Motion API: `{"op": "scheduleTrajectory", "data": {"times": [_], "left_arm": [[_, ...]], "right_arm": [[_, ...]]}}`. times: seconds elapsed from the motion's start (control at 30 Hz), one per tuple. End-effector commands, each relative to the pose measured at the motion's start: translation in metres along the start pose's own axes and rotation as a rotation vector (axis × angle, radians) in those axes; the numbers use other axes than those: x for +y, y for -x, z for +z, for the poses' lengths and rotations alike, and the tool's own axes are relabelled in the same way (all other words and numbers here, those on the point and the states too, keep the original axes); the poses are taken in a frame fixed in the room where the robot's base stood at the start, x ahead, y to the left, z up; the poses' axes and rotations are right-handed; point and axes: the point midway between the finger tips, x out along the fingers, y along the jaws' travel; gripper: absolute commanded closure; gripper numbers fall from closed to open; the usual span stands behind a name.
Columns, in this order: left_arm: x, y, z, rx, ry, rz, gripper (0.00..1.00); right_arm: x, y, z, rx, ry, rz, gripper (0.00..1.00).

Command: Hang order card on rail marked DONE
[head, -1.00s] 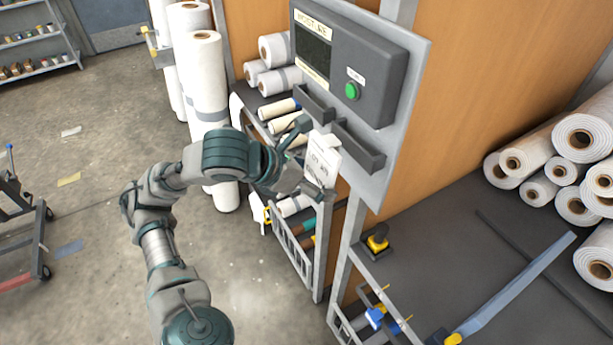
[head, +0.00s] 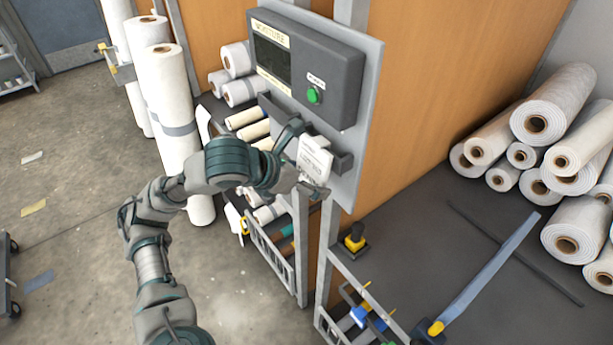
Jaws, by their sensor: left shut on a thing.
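My left gripper (head: 301,163) is shut on a white order card (head: 315,158), which has dark print too small to read. The card is upright and slightly tilted, in front of the grey panel (head: 366,115). Two dark rails are on the panel below the control box: a left rail (head: 272,106) and a right rail (head: 342,161). The card covers part of the right rail, and the gripper hides part of the left one. I cannot tell whether the card touches a rail. No DONE marking is readable. My right gripper is out of view.
A moisture control box (head: 318,70) with a green button (head: 314,95) juts out above the rails. Paper rolls (head: 175,115) stand at left; more rolls (head: 565,160) lie on the dark table (head: 420,230) at right. A yellow-and-black knob (head: 355,238) stands below the panel.

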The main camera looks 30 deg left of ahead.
Motion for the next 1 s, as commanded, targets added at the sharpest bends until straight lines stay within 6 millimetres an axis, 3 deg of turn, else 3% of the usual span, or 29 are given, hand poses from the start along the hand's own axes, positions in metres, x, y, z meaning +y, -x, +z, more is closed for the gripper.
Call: {"op": "scheduleTrajectory", "data": {"times": [0.37,0.4,0.43,0.77,0.87,1.0], "left_arm": [[0.0,-0.002,-0.002,0.0,0.0,0.0,0.36],[0.0,-0.002,-0.002,-0.001,0.0,0.0,0.02],[0.0,-0.002,-0.002,-0.001,0.0,-0.001,0.0],[0.001,-0.001,-0.002,0.0,0.001,0.0,0.0],[0.002,0.008,-0.001,-0.002,0.001,0.002,0.0],[0.002,0.034,-0.001,-0.005,0.001,0.004,0.0]], "right_arm": [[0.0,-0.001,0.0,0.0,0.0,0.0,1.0],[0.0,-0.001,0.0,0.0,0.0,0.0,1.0],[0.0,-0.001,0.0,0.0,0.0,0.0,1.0],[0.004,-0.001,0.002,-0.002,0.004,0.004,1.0],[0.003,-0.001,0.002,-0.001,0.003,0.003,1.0],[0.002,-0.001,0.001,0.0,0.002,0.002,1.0]]}}
